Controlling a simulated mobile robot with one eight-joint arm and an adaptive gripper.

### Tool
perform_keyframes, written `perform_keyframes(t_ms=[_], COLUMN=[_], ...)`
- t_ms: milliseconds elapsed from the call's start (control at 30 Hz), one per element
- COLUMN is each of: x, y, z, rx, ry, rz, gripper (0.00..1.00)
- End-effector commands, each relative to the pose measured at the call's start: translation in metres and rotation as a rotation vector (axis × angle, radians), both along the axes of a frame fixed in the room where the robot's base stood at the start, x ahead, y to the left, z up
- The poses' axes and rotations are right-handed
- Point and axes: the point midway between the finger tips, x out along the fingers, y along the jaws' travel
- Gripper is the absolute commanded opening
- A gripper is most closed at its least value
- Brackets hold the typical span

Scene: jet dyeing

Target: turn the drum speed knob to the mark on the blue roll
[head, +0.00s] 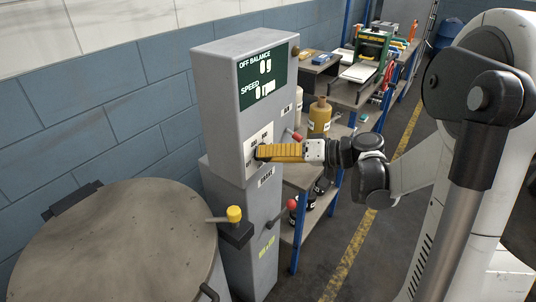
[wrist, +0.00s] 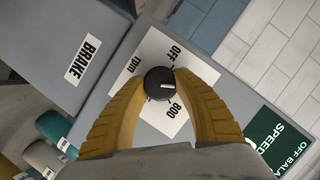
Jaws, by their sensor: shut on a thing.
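The drum speed knob (wrist: 159,84) is a round black knob with a white pointer line. It sits on a white dial plate (wrist: 150,59) marked OFF, 800 and rpm, on the front of a grey control cabinet (head: 224,100). In the wrist view the pointer lies roughly toward the right, between OFF and 800. My gripper (wrist: 160,80) is shut on the knob, one yellow finger on each side. In the head view my gripper (head: 259,152) reaches the dial and mostly hides the knob. A teal-blue roll (wrist: 53,124) with a white label shows at lower left; its marking is unreadable.
A green display (head: 264,77) reads OFF BALANCE and SPEED; digits are unclear. Below are a yellow-capped lever (head: 234,214) and a red-knobbed lever (head: 292,205). A large round grey lid (head: 115,240) is at left. A shelf bench (head: 345,95) with items stands behind.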

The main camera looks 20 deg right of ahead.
Motion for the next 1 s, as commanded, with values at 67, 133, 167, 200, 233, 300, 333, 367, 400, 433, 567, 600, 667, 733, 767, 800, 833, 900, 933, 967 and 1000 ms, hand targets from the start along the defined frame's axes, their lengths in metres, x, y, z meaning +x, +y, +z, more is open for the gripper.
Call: perform_keyframes(t_ms=[67,133,167,200,233,300,333,367,400,433,567,600,667,733,767,800,833,900,933,967,1000], x=[0.0,0.0,0.0,0.0,0.0,0.0,0.0,0.0,0.0,0.0,0.0,-0.002,-0.004,-0.01,-0.013,-0.019,-0.023,-0.032,-0.037,-0.04,-0.046], y=[0.001,0.001,0.001,0.001,0.001,0.001,0.0,0.0,0.0,0.0,-0.001,-0.002,-0.007,-0.015,-0.019,-0.026,-0.031,-0.044,-0.049,-0.054,-0.061], z=[0.0,0.0,0.0,0.0,0.0,0.0,0.0,0.0,0.0,0.0,0.0,0.001,0.002,0.005,0.006,0.009,0.011,0.015,0.017,0.019,0.021], rx=[-0.001,-0.001,-0.001,-0.001,-0.001,-0.001,-0.002,-0.001,-0.002,-0.002,-0.001,-0.001,-0.002,-0.002,-0.001,-0.001,-0.001,-0.001,-0.001,-0.001,-0.001], ry=[0.0,0.0,0.0,0.0,0.0,0.0,-0.001,0.0,-0.001,-0.001,0.0,0.0,-0.001,-0.001,-0.001,-0.001,0.0,-0.001,-0.001,-0.001,-0.001], rz=[0.002,0.002,0.002,0.002,0.001,0.001,0.001,0.001,0.001,0.001,0.0,0.0,-0.002,-0.003,-0.004,-0.004,-0.006,-0.005,-0.005,-0.005,-0.004], gripper=[0.05,0.05,0.05,0.44,0.53,0.58,0.58,0.58,0.58,0.58,0.58,0.58,0.58,0.58,0.58,0.58,0.58,0.58,0.58,0.58,0.58])
